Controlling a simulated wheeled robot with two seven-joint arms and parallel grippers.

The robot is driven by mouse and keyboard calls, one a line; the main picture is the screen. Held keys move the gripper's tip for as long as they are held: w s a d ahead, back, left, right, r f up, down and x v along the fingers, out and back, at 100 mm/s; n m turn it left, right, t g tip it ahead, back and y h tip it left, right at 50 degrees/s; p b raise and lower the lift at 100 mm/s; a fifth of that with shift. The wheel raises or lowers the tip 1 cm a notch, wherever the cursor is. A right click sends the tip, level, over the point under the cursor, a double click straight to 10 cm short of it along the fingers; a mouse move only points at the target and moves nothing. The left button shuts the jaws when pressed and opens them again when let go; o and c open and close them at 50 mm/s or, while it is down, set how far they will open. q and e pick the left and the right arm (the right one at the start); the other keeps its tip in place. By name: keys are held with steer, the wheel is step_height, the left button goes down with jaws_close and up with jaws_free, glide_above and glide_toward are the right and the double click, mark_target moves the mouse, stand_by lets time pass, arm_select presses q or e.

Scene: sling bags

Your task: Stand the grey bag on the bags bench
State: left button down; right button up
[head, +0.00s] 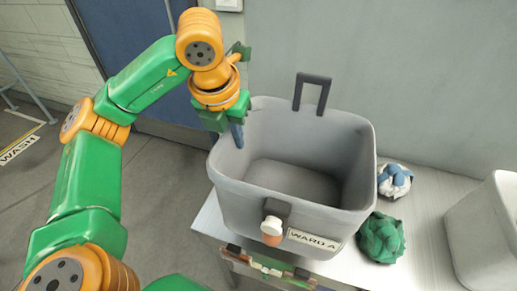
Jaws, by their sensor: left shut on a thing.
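The grey bag (300,211) is a large, open-topped, tub-like container with a "WARD A" label on its front. It looks upright and empty, over the left end of the pale bench (432,207). Its base is hidden, so I cannot tell whether it touches the bench top. A dark handle (313,78) stands up from its back rim. My left gripper (232,124) points down at its left rim, shut on a dark blue-grey piece there that looks like part of the bag.
A green crumpled cloth (381,238) and a white-and-blue bundle (395,181) lie on the bench just right of the bag. A pale bin (488,230) stands at the right edge. A wall is close behind; open floor (165,190) is to the left.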

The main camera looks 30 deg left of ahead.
arm_select(q)
steer(key=w+a+f, duration=0.4)
steer(key=w+f, duration=0.3)
steer(key=f, duration=0.4)
steer(key=shift+w+a, duration=0.15)
steer(key=shift+a, duration=0.15)
steer(key=c, duration=1.4)
jaws_free()
steer(key=o, duration=0.4)
steer(key=shift+o, duration=0.2)
